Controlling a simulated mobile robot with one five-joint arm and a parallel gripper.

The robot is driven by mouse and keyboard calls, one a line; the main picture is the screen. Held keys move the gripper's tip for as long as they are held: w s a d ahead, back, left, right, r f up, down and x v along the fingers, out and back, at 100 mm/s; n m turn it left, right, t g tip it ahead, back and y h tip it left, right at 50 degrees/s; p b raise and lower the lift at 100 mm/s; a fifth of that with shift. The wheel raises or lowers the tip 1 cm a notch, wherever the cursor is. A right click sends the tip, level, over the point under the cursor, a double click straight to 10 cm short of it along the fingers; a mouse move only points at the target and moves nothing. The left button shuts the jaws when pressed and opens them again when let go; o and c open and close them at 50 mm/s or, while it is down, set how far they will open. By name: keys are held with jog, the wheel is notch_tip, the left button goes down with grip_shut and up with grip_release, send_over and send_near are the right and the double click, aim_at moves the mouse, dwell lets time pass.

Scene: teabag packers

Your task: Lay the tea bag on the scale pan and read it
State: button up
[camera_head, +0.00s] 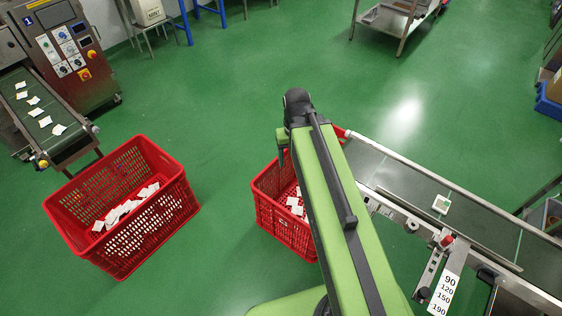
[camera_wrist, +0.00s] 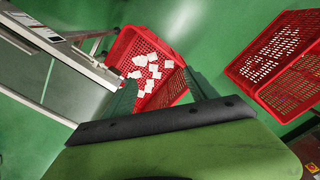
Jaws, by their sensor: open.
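White tea bags lie in a heap in the left red crate (camera_head: 165,205) and in the red crate under my arm (camera_head: 262,210). In the wrist view several tea bags (camera_wrist: 152,68) lie in a red crate (camera_wrist: 120,47) beyond my fingers. A small pale square (camera_head: 441,204), maybe a tea bag, lies on the right conveyor. My gripper (camera_wrist: 159,78) is open, its two dark green fingers apart with nothing between them. It hangs above and short of the crate. In the head view my arm hides most of it. I cannot make out a scale pan in either view.
Right conveyor (camera_head: 400,186) has a side guide and a number strip (camera_head: 445,291). Left conveyor (camera_head: 70,145) carries several tea bags beside a control cabinet (camera_head: 75,45). A metal cart (camera_head: 395,22) and blue bin (camera_head: 548,108) stand farther back. The green floor (camera_head: 230,90) between is clear.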

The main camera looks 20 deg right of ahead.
jog(key=shift+n, duration=0.4)
jog(key=a, duration=0.5)
jog(key=shift+s+a, duration=0.25)
jog(key=shift+a, duration=0.05)
jog(key=shift+o, duration=0.8)
jog(key=shift+w, duration=0.1)
